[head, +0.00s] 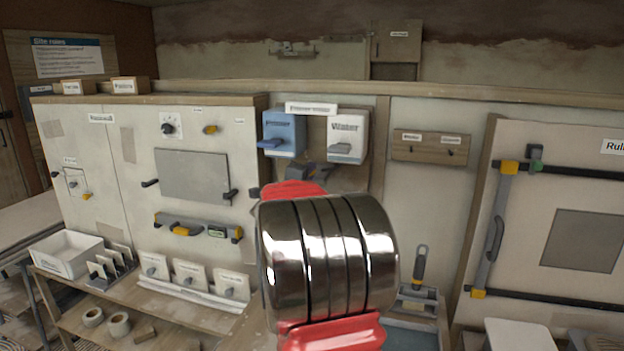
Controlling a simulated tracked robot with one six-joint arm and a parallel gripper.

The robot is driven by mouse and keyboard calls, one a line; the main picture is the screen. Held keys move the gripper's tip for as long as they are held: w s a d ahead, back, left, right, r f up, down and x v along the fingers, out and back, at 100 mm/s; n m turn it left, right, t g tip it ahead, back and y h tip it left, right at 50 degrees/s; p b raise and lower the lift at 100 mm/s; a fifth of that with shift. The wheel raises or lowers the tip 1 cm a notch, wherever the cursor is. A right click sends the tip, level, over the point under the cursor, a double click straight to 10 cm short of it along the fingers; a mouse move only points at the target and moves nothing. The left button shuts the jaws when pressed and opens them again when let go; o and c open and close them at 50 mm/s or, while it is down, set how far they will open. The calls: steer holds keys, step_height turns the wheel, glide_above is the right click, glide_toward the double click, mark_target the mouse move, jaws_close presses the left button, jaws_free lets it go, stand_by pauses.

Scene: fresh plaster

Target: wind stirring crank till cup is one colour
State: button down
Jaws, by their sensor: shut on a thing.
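My arm's shiny metal and red links fill the middle of the head view and block what lies behind them. I cannot make out my gripper, the stirring crank or the cup; they may be behind the arm. Small dark grey parts (298,172) show just above the red link, below the dispensers. I cannot tell whether they belong to my gripper or to the stirring stand. A blue dispenser (284,133) and a white one marked Water (346,131) hang side by side on the wall above. Nothing of the cup's colour is visible.
A cream panel (85,140) with knobs and a grey plate stands at left. A white bin (66,254) and small cards sit on the bench below. A trowel-like tool (421,265) stands right of my arm. A framed board (560,200) with rails is at right.

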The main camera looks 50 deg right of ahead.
steer(key=w+a+f+n, duration=0.3)
steer(key=w+n, duration=0.3)
steer(key=n, duration=1.2)
step_height(320, 180, down, 6)
steer(key=s+d+n, duration=0.1)
steer(key=s+n, duration=0.1)
steer(key=n, duration=1.6)
steer(key=shift+s+d+n, duration=0.15)
steer(key=shift+s+n, duration=0.05)
steer(key=shift+n, duration=0.2)
steer(key=shift+f, duration=0.1)
steer(key=c, duration=1.5)
jaws_free()
steer(key=shift+c, duration=0.2)
steer(key=v, duration=1.3)
steer(key=shift+s+a, duration=0.2)
steer(key=shift+a, duration=0.1)
